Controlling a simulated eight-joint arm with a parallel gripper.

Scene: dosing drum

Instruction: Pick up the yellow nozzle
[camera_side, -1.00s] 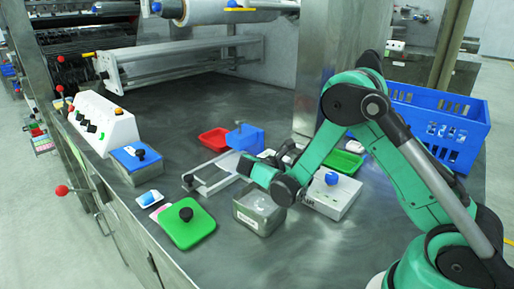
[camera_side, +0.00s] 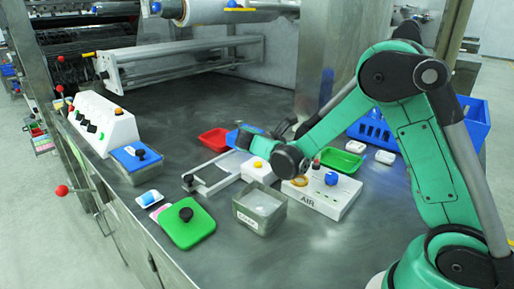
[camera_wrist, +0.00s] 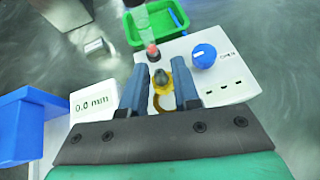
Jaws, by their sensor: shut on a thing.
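The yellow nozzle (camera_wrist: 160,78) is between the two dark blue fingers of my gripper (camera_wrist: 158,88) in the wrist view. The gripper is shut on it. In that view the nozzle appears over the white AIR block (camera_wrist: 215,82), with an orange-yellow ring below it. The side view shows the AIR block (camera_side: 335,198) with its blue knob, red-tipped part and ring uncovered. My arm hides the nozzle in the side view, and the fingertips are not clear there. The exact gap between nozzle and block cannot be told.
A green tray (camera_side: 340,162), red tray (camera_side: 214,139) and blue crate (camera_side: 470,122) lie behind. A green lid (camera_side: 187,226) lies front left.

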